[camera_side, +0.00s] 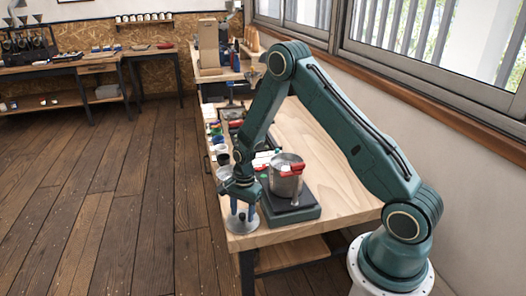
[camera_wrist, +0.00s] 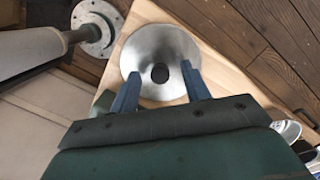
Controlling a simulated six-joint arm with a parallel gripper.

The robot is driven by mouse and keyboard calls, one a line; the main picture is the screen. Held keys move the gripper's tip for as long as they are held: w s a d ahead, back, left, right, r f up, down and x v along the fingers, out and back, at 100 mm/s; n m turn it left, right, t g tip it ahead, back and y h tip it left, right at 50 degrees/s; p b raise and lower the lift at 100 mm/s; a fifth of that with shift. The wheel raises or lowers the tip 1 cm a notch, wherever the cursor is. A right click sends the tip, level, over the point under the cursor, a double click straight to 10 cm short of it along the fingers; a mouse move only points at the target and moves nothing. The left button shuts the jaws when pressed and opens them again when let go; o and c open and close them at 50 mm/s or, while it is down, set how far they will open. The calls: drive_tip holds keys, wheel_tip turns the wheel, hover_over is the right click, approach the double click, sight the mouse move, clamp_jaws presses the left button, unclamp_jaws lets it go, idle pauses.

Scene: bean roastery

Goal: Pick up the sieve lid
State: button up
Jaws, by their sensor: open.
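The sieve lid (camera_side: 243,224) is a round silver metal disc lying near the front-left corner of the wooden table. In the wrist view the lid (camera_wrist: 158,45) shows from above with a dark round knob (camera_wrist: 160,73) at its middle. My gripper (camera_side: 242,210) points down over the lid, its two blue fingers apart. In the wrist view my open gripper (camera_wrist: 160,73) has one finger on each side of the knob, with nothing clamped between them. Whether the fingertips touch the lid cannot be told.
A metal pot (camera_side: 286,182) with red parts stands on a dark green-edged base (camera_side: 293,212) just right of my gripper. Cups and small items (camera_side: 214,135) line the table's left edge behind it. The wooden tabletop (camera_side: 335,190) is clear to the right.

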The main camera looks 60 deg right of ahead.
sight(243, 214)
clamp_jaws()
drive_tip(key=shift+r, duration=0.2)
idle(0.3)
wheel_tip(243, 214, up, 20)
drive_tip(key=shift+f, duration=0.15)
idle(0.6)
idle(0.5)
drive_tip(key=s+d+r+m, duration=0.2)
drive_tip(key=s+d, duration=0.2)
drive_tip(key=d, duration=0.3)
drive_tip(key=s+d+r+m, duration=0.2)
drive_tip(key=s+d, duration=0.2)
drive_tip(key=d, duration=0.3)
drive_tip(key=shift+d+r+m+t, duration=0.2)
drive_tip(key=shift+r+m+t, duration=0.1)
